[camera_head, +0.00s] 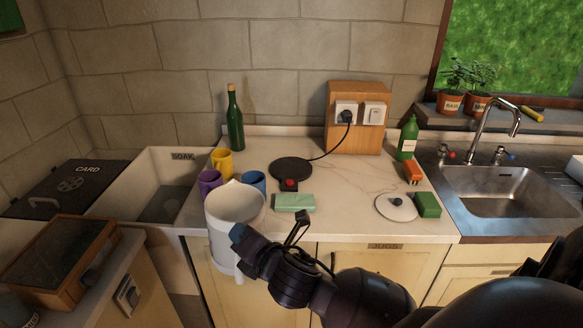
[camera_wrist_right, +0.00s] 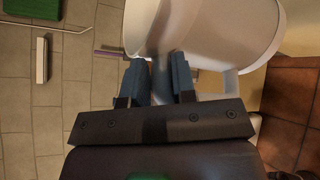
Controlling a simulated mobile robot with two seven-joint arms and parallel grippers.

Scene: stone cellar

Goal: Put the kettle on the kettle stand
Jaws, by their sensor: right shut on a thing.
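The kettle (camera_head: 235,206) is white, open at the top, and held in front of the counter's front edge. It fills the upper right of the right wrist view (camera_wrist_right: 235,35). My right gripper (camera_head: 243,240) is shut on its handle, which runs between the two blue fingers (camera_wrist_right: 160,70). The kettle stand (camera_head: 291,168) is a black round base with a red switch at its front and a cord to the wall socket. It lies on the counter, behind and right of the kettle, apart from it. My left gripper is not in view.
Purple (camera_head: 210,183), yellow (camera_head: 222,162) and blue (camera_head: 254,181) mugs stand left of the stand. A green sponge (camera_head: 294,202) lies in front of it. A green wine bottle (camera_head: 234,120) stands behind.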

